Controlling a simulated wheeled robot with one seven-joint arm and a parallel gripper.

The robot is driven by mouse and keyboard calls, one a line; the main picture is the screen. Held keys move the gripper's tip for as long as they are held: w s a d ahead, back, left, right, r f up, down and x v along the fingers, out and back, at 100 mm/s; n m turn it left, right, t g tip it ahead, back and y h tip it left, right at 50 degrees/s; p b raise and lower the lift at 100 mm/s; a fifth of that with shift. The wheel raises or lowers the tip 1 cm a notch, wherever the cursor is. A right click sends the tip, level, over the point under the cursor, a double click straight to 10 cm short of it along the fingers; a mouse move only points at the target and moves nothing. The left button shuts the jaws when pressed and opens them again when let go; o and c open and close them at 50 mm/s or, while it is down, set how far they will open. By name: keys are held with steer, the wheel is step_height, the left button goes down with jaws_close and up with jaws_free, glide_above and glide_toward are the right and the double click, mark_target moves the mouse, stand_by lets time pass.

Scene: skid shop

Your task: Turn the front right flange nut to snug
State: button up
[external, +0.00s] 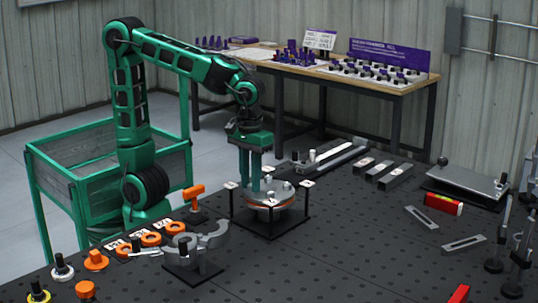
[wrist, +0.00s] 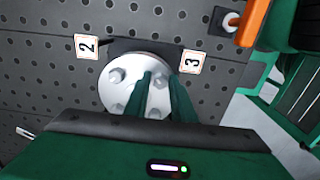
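A round grey metal flange (external: 284,190) with an orange-brown band under it sits on a black square stand. It shows as a pale disc in the wrist view (wrist: 108,92). Several nuts show on its face, one at the upper left (wrist: 117,75) and one at the lower left (wrist: 116,108). My gripper (external: 249,188) points straight down over the left part of the flange, its two green fingers apart. In the wrist view my fingertips (wrist: 160,75) stand either side of a small pale shape, probably a nut. I cannot tell whether they touch it.
White number tags, 2 (wrist: 87,46) and 3 (wrist: 191,62), stand at the stand's corners. An orange-handled tool (external: 194,191) is upright to the left. A grey clamp-like fixture (external: 210,238) and orange rings (external: 151,239) lie nearer.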

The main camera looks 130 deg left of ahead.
jaws_close()
steer(key=shift+m, duration=0.3)
steer(key=m, duration=0.3)
steer(key=shift+m, duration=0.3)
steer(key=m, duration=0.3)
steer(key=shift+a+r+m, duration=0.1)
steer(key=shift+m, duration=0.3)
steer(key=m, duration=0.9)
steer(key=shift+a+m, duration=0.1)
steer(key=shift+m, duration=0.2)
